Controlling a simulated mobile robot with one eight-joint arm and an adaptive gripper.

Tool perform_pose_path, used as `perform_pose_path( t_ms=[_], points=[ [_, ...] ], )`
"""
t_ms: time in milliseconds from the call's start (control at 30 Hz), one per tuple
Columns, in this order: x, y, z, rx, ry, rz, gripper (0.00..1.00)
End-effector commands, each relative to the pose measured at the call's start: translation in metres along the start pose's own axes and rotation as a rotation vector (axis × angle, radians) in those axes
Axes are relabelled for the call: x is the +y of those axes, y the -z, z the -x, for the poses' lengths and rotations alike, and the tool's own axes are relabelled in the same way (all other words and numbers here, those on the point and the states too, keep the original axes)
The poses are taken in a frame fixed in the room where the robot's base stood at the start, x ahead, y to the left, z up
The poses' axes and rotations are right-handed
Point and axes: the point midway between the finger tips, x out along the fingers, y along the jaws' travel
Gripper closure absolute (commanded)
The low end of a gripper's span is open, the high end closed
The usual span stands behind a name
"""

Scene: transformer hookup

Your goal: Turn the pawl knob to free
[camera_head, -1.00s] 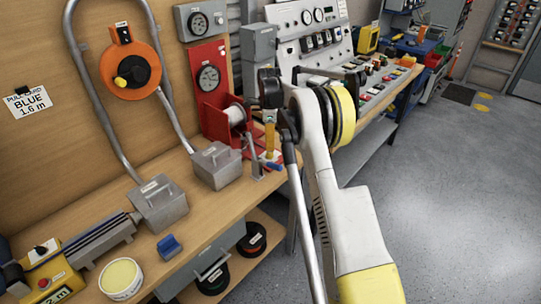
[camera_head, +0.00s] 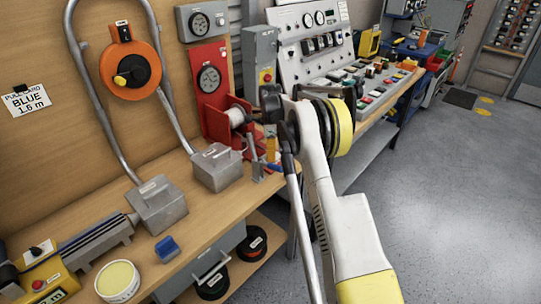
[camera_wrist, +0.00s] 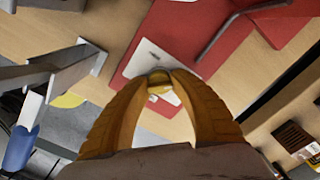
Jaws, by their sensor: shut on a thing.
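The pawl knob (camera_wrist: 158,77) is a small yellow piece between my fingertips in the wrist view, in front of a pale plate on a red base. My gripper (camera_wrist: 160,82) is shut on it, with its two orange-brown fingers bowed around either side. Most of the knob is hidden by the fingertips, so I cannot tell which way it is turned. In the head view, my gripper (camera_head: 271,150) is low beside the red winch stand (camera_head: 211,95) and its white spool (camera_head: 236,117), partly hidden by my arm. The knob cannot be made out there.
Two grey metal boxes with a bent pipe (camera_head: 93,90) stand to the left on the wooden bench. A blue block (camera_head: 167,247) and a round yellow-topped tin (camera_head: 117,279) lie nearer. A sloped control panel (camera_head: 315,50) stands behind. Open floor is on the right.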

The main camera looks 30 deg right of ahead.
Motion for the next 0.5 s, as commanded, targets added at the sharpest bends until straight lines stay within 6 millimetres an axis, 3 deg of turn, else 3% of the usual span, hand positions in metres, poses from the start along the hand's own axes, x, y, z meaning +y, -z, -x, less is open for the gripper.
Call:
perform_pose_path(
  t_ms=[267,500],
  points=[
    [-0.0001,0.0,0.0007,0.0,0.0,0.049,1.0],
    [-0.0001,0.0,0.0016,0.0,0.0,0.199,1.0]
  ],
)
